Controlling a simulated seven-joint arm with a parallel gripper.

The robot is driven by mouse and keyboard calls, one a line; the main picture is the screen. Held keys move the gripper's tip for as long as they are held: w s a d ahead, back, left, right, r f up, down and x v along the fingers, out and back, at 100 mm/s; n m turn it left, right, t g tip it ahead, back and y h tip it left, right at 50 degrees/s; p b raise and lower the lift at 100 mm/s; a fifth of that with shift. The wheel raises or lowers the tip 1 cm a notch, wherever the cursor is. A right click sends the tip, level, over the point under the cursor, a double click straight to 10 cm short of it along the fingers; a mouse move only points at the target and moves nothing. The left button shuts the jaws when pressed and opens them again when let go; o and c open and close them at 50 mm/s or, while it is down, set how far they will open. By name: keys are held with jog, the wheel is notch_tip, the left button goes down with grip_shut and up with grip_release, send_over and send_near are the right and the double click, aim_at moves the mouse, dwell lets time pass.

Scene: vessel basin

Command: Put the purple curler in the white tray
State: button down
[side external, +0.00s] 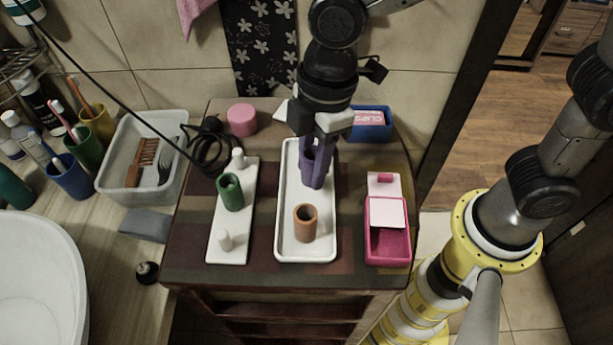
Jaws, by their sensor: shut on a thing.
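The purple curler (309,164) is upright between the fingers of my gripper (314,163), which is shut on it. The gripper points down over the back half of the white tray (286,238). I cannot tell whether the curler's lower end touches the tray floor. An orange-brown curler (305,224) stands upright in the front part of the tray. The fingers hide part of the purple curler.
Left of the tray, a white board (229,247) has white pegs and a green curler (230,192). A pink box (387,243) stands right, a blue clips box (371,122) behind it. A pink round tub (242,120) and black cord (208,147) lie back left.

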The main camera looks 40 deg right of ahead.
aim_at(304, 196)
jog(key=shift+w+a+f, duration=0.15)
jog(key=shift+f, duration=0.9)
jog(key=shift+w+a+f, duration=0.15)
jog(key=shift+f, duration=0.85)
jog(key=shift+f, duration=0.15)
jog(key=c, duration=0.6)
grip_release()
jog(key=shift+o, duration=0.2)
notch_tip(304, 196, up, 12)
jog(key=d, duration=0.1)
jog(key=shift+s+d+r, duration=0.15)
jog(key=shift+d+r, duration=0.05)
jog(key=shift+d, duration=0.05)
